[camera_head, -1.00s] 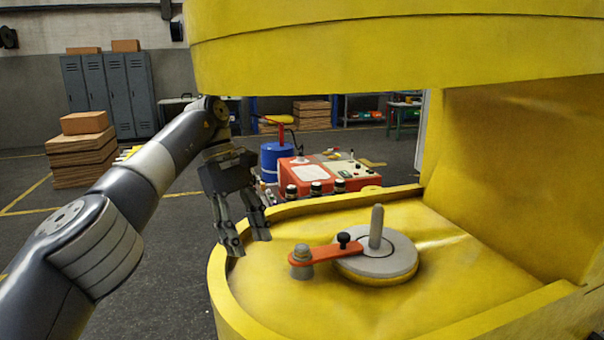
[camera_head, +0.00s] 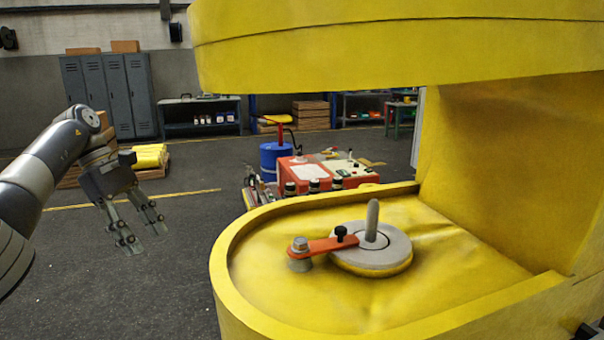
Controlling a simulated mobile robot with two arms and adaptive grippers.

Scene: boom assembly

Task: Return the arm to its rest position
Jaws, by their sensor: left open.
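My left gripper (camera_head: 143,232) is in the left part of the head view, at the end of my left arm (camera_head: 40,170). It is open and empty, with its fingers pointing down over the dark floor. It is clear of the yellow boom structure (camera_head: 240,265), to the left of its rim. Inside the yellow housing, a grey disc (camera_head: 375,258) with an upright pin lies on the floor of the recess. An orange link (camera_head: 322,246) with a black knob and a grey cylindrical end reaches left from the disc. My right gripper is not in view.
A red control box (camera_head: 310,172) and a blue drum (camera_head: 275,158) stand behind the yellow rim. Grey lockers (camera_head: 110,95) and a shelf (camera_head: 200,118) line the back wall. A pallet with yellow sacks (camera_head: 150,157) is behind my gripper. The floor between gripper and housing is free.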

